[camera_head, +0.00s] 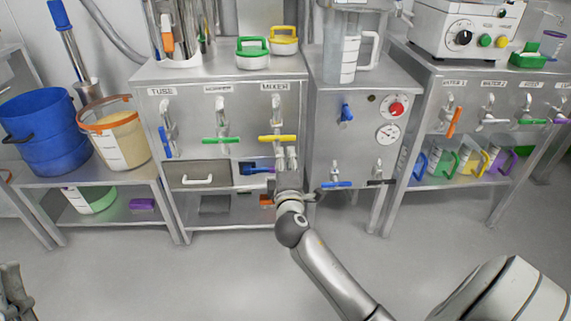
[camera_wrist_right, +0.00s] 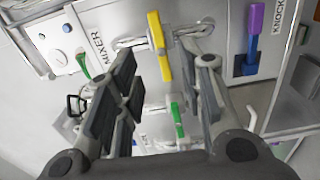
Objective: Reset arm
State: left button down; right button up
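My right arm reaches up to the front of the steel cabinet (camera_head: 235,105). My right gripper (camera_head: 288,160) is just below the yellow valve handle (camera_head: 277,138) under the MIXER label. In the right wrist view, the right gripper (camera_wrist_right: 158,65) has its fingers spread with nothing held. The yellow handle (camera_wrist_right: 160,46) shows beyond and between the fingertips; whether it touches them I cannot tell. A grey part at the lower left corner, likely my left gripper (camera_head: 14,290), is only partly in view and its fingers are unclear.
A green handle (camera_head: 222,140) and a blue handle (camera_head: 163,141) sit left of the yellow one. A purple-and-blue tool (camera_head: 257,170) is close to my right gripper. A blue lever (camera_head: 337,184) projects to the right. The floor (camera_head: 225,275) in front is clear.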

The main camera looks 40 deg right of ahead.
jog(key=shift+s+a, duration=0.25)
jog(key=shift+s, duration=0.2)
